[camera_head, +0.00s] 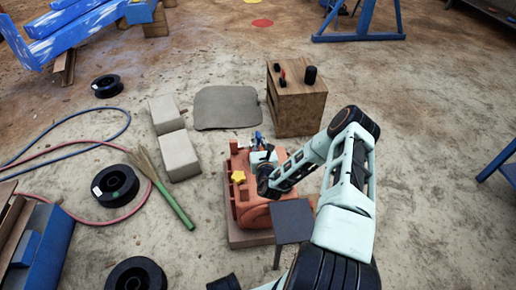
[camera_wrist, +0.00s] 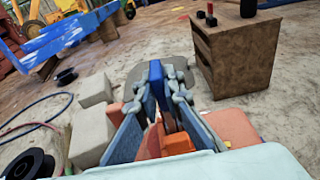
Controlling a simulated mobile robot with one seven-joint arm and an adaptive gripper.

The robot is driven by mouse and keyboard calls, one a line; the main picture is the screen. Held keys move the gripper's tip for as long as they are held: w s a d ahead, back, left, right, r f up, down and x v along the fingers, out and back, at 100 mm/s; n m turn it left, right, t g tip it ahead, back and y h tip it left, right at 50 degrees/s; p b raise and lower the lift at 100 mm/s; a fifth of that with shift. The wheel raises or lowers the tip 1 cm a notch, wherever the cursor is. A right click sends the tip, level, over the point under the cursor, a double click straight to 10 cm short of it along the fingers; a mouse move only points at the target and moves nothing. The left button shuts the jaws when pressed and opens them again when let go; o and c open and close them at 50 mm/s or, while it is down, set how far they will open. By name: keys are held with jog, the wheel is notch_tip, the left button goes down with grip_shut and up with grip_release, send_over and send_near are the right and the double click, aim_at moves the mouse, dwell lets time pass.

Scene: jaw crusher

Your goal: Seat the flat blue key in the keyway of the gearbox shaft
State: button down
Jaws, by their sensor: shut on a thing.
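The flat blue key (camera_wrist: 156,80) stands upright between the fingertips of my gripper (camera_wrist: 160,92) in the wrist view. The jaws are shut on it. In the head view my gripper (camera_head: 260,146) is over the far part of the orange gearbox (camera_head: 262,214), with a small bit of blue at its tips. Orange housing also shows below the fingers in the wrist view (camera_wrist: 233,126). I cannot make out the shaft or its keyway clearly; the fingers and arm cover that area. Whether the key touches the shaft cannot be told.
A wooden cabinet (camera_head: 297,104) stands close behind right, with small dark items on top. Two pale blocks (camera_head: 179,155) and a grey mat (camera_head: 226,107) lie behind left. A grey-topped stand (camera_head: 292,220) is at the near right. A green-handled broom (camera_head: 174,204), hoses and black spools lie left.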

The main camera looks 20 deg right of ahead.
jog(key=shift+f+b, duration=0.65)
jog(key=shift+f, duration=1.1)
jog(key=shift+f, duration=0.1)
jog(key=c, duration=2.1)
grip_release()
jog(key=shift+r, duration=0.2)
jog(key=p+v, duration=0.4)
jog(key=v, duration=0.8)
jog(key=shift+f, duration=0.15)
